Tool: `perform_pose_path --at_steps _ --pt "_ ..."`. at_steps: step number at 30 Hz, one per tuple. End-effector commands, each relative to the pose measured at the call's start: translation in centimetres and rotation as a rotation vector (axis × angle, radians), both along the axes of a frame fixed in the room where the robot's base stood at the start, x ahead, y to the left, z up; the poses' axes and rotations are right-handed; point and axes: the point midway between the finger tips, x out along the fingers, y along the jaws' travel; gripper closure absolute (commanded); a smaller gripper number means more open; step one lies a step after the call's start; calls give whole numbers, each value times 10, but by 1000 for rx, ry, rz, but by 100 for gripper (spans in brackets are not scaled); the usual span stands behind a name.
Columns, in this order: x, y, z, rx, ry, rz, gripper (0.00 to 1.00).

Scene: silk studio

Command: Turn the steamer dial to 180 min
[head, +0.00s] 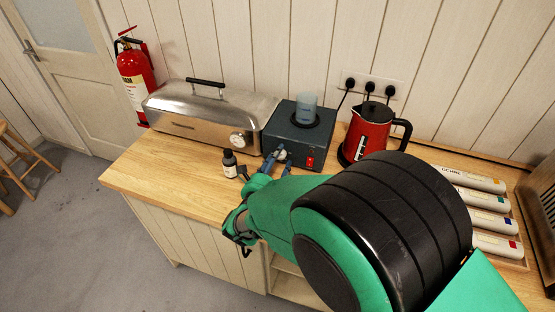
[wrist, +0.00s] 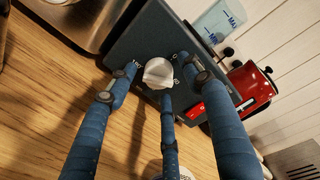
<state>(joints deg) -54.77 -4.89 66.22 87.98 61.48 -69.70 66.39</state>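The steamer appears to be the long stainless-steel box (head: 205,120) with a lid and black handle; a round white-faced dial (head: 238,140) is on its front right. A dark grey-blue box (head: 292,136) stands right of it, with a pale knob (wrist: 158,73) on its front. My gripper (head: 277,160) is at this box, not at the steel box's dial. In the wrist view its blue fingers (wrist: 160,82) are spread about the knob, with gaps at the sides. I cannot tell whether the lower finger touches it. The dial's setting is too small to read.
A clear beaker (head: 306,107) sits on the dark box. A red kettle (head: 368,132) and labelled tubes (head: 475,201) are to the right. The counter's left front is clear.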

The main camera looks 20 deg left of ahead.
Motion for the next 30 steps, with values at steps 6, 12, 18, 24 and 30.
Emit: perform_pose_path --at_steps 6,12,18,24,30 --pt "-1 1 0 -1 0 2 50" --pt "-8 1 0 0 0 2 50" --pt "-29 2 2 -1 0 4 50" --pt "-60 3 4 0 0 5 50" --pt "-90 3 6 -1 0 4 50"
